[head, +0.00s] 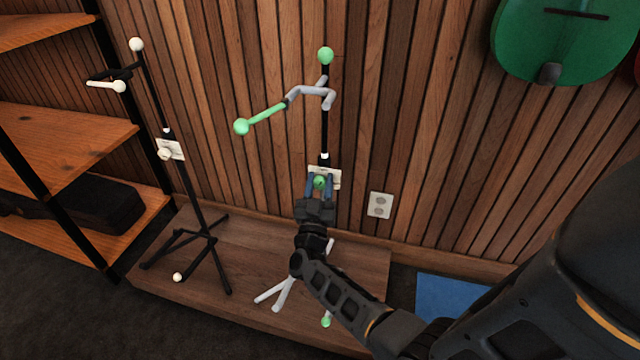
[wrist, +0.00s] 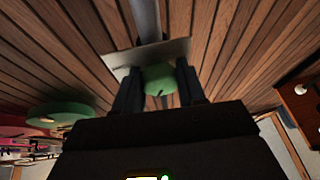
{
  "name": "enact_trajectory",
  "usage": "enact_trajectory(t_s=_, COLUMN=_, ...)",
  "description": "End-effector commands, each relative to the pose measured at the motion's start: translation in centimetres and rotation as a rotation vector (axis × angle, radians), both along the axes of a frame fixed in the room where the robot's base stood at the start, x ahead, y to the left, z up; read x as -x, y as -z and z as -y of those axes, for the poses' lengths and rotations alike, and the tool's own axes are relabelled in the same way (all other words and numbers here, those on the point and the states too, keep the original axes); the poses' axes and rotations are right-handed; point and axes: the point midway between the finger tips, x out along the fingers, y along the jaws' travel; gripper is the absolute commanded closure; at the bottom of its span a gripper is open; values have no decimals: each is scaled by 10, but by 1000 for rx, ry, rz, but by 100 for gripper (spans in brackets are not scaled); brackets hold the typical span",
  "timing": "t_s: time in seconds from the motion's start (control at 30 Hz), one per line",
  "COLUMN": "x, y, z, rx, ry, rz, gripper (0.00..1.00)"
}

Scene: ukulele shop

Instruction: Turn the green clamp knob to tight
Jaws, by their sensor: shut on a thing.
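The green clamp knob (head: 319,182) sits on the pole of a stand with green tips, in front of a small white plate (head: 326,172). My gripper (head: 319,185) reaches it from the front, with one finger on each side. In the wrist view, the green knob (wrist: 160,79) lies between the two dark fingers (wrist: 159,88), which are closed on it. The white plate (wrist: 150,54) shows just behind the knob, with the pole (wrist: 147,20) beyond. Markings on the plate are too small to read, so the knob's setting cannot be told.
A second stand with white tips and a white knob (head: 165,153) is at left. Both stands are on a low wooden platform (head: 255,262) by a slatted wall. A wall outlet (head: 380,205) is right of the knob. The stand's green-tipped arm (head: 262,116) juts out above my gripper.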

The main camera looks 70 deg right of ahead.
Motion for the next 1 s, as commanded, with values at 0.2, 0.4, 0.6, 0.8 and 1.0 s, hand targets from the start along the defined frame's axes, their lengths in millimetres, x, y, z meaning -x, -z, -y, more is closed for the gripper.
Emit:
enact_trajectory(t_s=0.2, x=-1, y=2, z=-1, rx=-2, ry=-2, rz=40, gripper=90)
enact_trajectory(t_s=0.4, x=-1, y=3, z=-1, rx=-11, ry=-2, rz=149, gripper=90)
enact_trajectory(t_s=0.6, x=-1, y=3, z=-1, rx=-23, ry=-2, rz=293, gripper=91)
enact_trajectory(t_s=0.8, x=-1, y=2, z=-1, rx=-32, ry=-3, rz=417, gripper=91)
enact_trajectory(t_s=1.0, x=0, y=2, z=-1, rx=-39, ry=-2, rz=499, gripper=91)
